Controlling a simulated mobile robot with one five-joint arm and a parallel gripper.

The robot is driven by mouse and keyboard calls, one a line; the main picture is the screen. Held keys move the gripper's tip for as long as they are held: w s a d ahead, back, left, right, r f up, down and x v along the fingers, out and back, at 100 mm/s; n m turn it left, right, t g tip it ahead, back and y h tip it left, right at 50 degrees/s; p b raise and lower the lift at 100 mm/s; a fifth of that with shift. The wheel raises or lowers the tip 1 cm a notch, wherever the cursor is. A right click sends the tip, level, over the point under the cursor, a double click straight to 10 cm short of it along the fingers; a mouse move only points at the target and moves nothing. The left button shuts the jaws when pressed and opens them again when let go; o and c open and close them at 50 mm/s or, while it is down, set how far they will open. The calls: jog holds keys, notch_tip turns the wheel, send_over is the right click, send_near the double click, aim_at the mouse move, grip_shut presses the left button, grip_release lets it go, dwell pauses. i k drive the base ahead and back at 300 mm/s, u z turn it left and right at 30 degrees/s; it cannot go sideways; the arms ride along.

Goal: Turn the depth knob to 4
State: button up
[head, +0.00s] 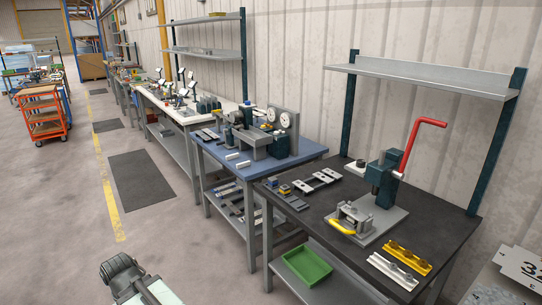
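On the blue bench stands a grey machine (262,142) with an upright plate at its back. The plate carries two pale round dials with dark centres, a left dial (271,115) and a right dial (285,120). They look like knobs with scales, but I cannot tell which is the depth knob. Their numbers and settings are too small to read. Part of my arm shows at the bottom left, well apart from the benches. My gripper's fingers are not in view.
The nearer dark bench (440,222) holds a press with a red lever (410,148), a yellow-handled fixture (350,222) and a yellow bracket (407,257). A green tray (306,263) lies below. Open floor (185,240) lies left of the benches. An orange cart (41,115) stands far left.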

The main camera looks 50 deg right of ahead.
aim_at(360, 164)
jog(key=z, duration=2.35)
jog(key=k, duration=0.5)
jog(key=u, duration=0.6)
jog(key=i, duration=0.5)
jog(key=z, duration=0.35)
